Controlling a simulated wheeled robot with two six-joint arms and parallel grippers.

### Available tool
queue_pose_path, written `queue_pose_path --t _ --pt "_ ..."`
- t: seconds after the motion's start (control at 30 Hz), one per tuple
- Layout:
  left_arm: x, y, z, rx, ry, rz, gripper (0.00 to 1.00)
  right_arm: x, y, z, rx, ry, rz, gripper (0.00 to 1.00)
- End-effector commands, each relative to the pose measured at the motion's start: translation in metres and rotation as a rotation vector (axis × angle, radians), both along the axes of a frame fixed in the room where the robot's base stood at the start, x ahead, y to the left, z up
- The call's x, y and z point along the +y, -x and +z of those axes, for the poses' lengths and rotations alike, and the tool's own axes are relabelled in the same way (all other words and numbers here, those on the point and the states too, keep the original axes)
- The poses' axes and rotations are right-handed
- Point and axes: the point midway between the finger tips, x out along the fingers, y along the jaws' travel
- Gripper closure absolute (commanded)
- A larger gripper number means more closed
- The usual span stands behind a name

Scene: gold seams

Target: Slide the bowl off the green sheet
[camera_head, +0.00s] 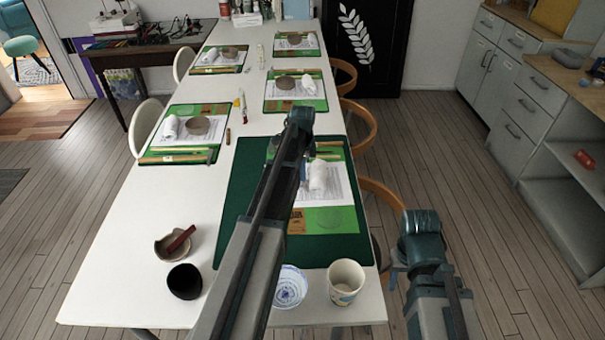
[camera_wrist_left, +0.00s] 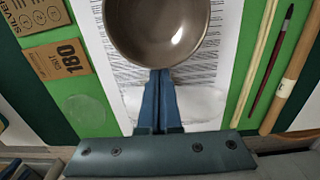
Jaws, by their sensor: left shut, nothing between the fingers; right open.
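The grey-brown bowl (camera_wrist_left: 158,28) shows in the left wrist view, cut off by the top edge. It sits upright over a printed white paper that lies on the green sheet (camera_wrist_left: 92,112). In the head view the green sheet (camera_head: 338,220) lies on a dark green mat, and my left arm hides the bowl. My left gripper (camera_wrist_left: 159,72) is shut and empty, its fingertips at the bowl's near side. I cannot tell whether they touch it.
The dark green mat (camera_head: 238,225) lies on the white table (camera_head: 120,265). A white roll (camera_head: 318,178) lies on the paper. Sticks (camera_wrist_left: 268,75) lie right of the bowl. A cup (camera_head: 345,282), a patterned bowl (camera_head: 290,288) and a black bowl (camera_head: 184,282) stand near the front edge.

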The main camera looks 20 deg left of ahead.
Motion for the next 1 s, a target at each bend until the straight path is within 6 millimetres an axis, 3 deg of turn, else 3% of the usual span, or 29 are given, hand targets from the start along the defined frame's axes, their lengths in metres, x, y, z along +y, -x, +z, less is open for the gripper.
queue_pose_path --t 0.1,0.5,0.8,1.0 --pt "0.000 0.000 -0.008 0.000 0.000 0.000 1.00 0.000 0.000 -0.008 0.000 0.000 0.000 0.50" --pt "0.005 0.003 -0.007 0.000 0.000 0.002 1.00 0.000 0.000 -0.007 0.000 0.000 0.000 0.50" --pt "0.077 0.038 -0.007 0.000 0.000 0.007 1.00 0.000 0.000 -0.007 0.000 0.000 0.000 0.50" --pt "0.110 0.053 -0.007 0.000 0.000 0.003 1.00 0.000 0.000 -0.007 0.000 0.000 0.000 0.50"
